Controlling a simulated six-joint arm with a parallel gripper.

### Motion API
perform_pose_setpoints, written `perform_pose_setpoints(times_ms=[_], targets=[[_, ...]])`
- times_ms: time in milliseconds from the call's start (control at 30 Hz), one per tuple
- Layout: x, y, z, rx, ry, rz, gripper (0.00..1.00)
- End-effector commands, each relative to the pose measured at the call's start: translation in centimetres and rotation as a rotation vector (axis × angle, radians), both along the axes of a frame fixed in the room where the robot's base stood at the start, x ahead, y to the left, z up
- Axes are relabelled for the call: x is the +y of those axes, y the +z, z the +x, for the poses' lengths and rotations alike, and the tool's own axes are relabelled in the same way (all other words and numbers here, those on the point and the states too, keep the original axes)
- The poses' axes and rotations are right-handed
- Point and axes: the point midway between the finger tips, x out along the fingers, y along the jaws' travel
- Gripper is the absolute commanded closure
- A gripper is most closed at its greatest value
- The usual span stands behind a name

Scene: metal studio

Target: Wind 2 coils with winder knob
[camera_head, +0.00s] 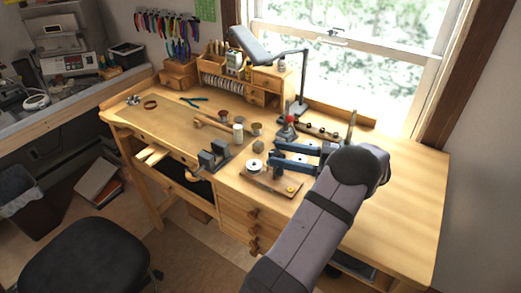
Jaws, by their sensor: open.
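A small wooden board (271,184) lies near the front edge of the bench and looks like the winder. A white spool-like disc (254,166) sits at its left end and a small yellow knob (291,189) at its right end. I cannot make out a crank or any coils. My gripper (275,154) comes from the right, its two blue fingers apart and pointing left. It appears empty. In the picture its fingertips lie just above and right of the white disc; their height over the board is hard to tell. My forearm hides the bench to the right of the board.
A grey block (258,147) stands just left of my fingertips. A dark vise-like tool (212,155) is further left, with wooden mallets (212,124) behind it. A red-topped tool (290,119) stands behind my gripper. The bench's right end (412,200) is clear.

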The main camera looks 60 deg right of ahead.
Motion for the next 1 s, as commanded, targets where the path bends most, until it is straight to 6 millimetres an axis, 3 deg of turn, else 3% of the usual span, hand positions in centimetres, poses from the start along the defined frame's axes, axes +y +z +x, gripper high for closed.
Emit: perform_pose_setpoints(times_ms=[500, 933, 1000], targets=[[1.8, 0.3, 5.7, 0.002, 0.003, 0.004, 0.56], [2.0, 0.0, 6.6, 0.002, 0.001, 0.001, 0.56], [2.0, 0.0, 6.6, 0.002, 0.001, 0.001, 0.7]])
